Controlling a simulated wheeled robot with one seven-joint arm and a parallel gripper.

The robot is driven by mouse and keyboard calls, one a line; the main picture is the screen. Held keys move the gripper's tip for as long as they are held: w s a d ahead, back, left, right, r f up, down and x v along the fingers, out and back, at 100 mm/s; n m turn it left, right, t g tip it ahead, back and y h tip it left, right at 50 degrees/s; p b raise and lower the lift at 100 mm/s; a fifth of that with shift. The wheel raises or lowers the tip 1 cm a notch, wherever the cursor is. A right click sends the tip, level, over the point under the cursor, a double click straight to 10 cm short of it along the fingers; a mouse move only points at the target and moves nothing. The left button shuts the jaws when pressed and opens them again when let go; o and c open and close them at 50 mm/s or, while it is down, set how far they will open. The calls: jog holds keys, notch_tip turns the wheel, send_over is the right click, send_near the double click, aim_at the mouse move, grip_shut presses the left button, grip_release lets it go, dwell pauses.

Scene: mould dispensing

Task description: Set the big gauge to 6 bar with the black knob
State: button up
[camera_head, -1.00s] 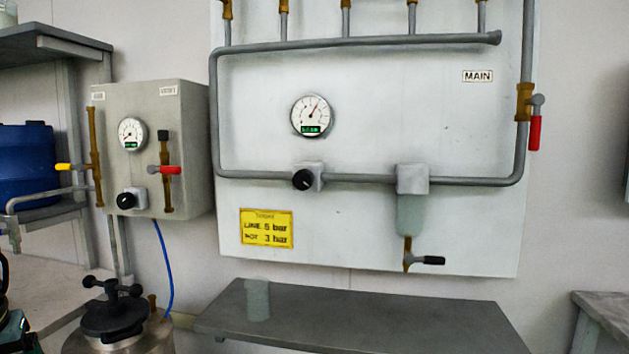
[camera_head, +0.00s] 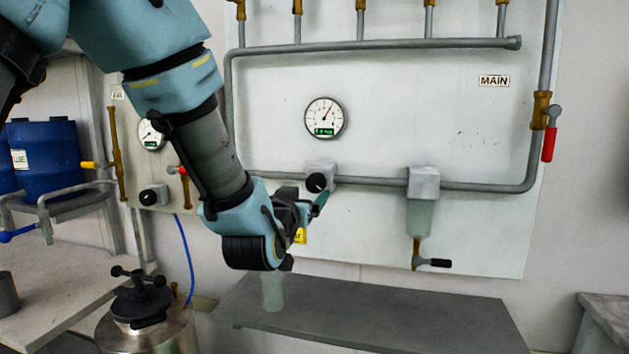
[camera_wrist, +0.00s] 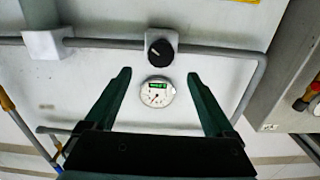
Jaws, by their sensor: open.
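The big gauge (camera_head: 324,118) is a round white dial on the white panel, its needle pointing up and slightly right. Its green digits are too small to read surely. The black knob (camera_head: 317,182) sits below it on a grey block on the pipe. My gripper (camera_head: 319,203) is just below the knob in the head view, apparently in front of the panel. In the wrist view, which is upside down, the open fingers (camera_wrist: 157,76) frame the gauge (camera_wrist: 157,92), with the knob (camera_wrist: 160,52) beyond the tips, between their lines. Nothing is between the fingers.
A yellow sign (camera_head: 300,236) is mostly hidden behind my gripper. A grey pipe (camera_head: 380,182) runs both sides of the knob. A filter bowl (camera_head: 419,217) hangs to the right. A smaller gauge (camera_head: 151,136) and second knob (camera_head: 153,195) are left. A dark bench (camera_head: 390,318) lies below.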

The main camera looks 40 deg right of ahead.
aim_at(315, 184)
jog(key=p+x, duration=0.3)
jog(key=x, duration=0.6)
jog(key=shift+w+d+p, duration=0.1)
jog(key=shift+p, duration=0.3)
jog(key=c, duration=1.4)
jog(key=shift+f+b, duration=0.2)
jog(key=shift+b, duration=0.6)
jog(key=m+b, duration=0.2)
jog(key=shift+f+b, duration=0.1)
jog(key=shift+b, duration=0.3)
jog(key=shift+m+b, duration=0.8)
jog(key=shift+b, duration=0.3)
jog(key=shift+r+m+b, duration=0.3)
jog(key=shift+m+b, duration=0.2)
jog(key=shift+m, duration=0.2)
